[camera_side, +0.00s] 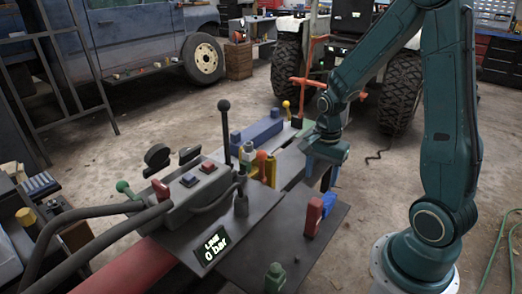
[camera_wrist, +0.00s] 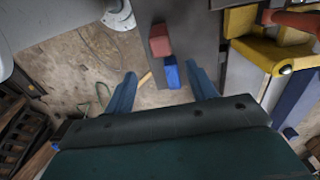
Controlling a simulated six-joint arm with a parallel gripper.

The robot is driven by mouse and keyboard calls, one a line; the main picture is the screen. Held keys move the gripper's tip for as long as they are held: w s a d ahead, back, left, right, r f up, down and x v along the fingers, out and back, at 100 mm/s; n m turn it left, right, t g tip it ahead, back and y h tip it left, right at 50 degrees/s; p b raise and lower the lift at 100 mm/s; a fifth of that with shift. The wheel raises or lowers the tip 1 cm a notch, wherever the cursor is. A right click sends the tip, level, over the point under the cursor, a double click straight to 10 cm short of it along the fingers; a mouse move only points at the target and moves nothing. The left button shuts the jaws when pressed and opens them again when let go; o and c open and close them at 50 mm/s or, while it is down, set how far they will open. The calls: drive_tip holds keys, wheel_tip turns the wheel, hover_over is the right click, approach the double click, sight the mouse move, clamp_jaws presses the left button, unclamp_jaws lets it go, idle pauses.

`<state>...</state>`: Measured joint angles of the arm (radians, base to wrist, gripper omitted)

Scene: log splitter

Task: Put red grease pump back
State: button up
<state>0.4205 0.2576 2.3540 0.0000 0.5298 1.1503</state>
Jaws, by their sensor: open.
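A red block-shaped piece, which I take for the red grease pump (camera_side: 314,217), stands on the dark plate (camera_side: 285,240) at the near right of the machine. A small blue piece (camera_side: 329,204) is right beside it. In the wrist view the red pump (camera_wrist: 160,42) is at the plate's edge, with the blue piece (camera_wrist: 171,73) closer to me. My gripper (camera_side: 319,178) hangs above and behind the pump in the side view, apart from it. In the wrist view my gripper (camera_wrist: 163,76) has its two blue fingers wide apart, with nothing held between them.
A yellow bracket (camera_wrist: 265,45) is at the right of the wrist view. A green bottle-like piece (camera_side: 275,278) stands at the plate's near edge. Bare floor (camera_side: 375,190) lies to the right.

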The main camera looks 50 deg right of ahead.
idle(0.6)
drive_tip(key=s+a+r+n+t, duration=0.2)
drive_tip(key=s+a+r+n, duration=0.3)
drive_tip(key=r+n, duration=0.4)
drive_tip(key=s+a+r+n+t, duration=0.3)
drive_tip(key=s+a+r+n, duration=0.2)
drive_tip(key=a+r+n, duration=0.2)
wheel_tip(320, 180, up, 3)
drive_tip(key=shift+a+r+n+t, duration=0.1)
drive_tip(key=shift+a+n+t, duration=0.15)
drive_tip(key=shift+n, duration=0.75)
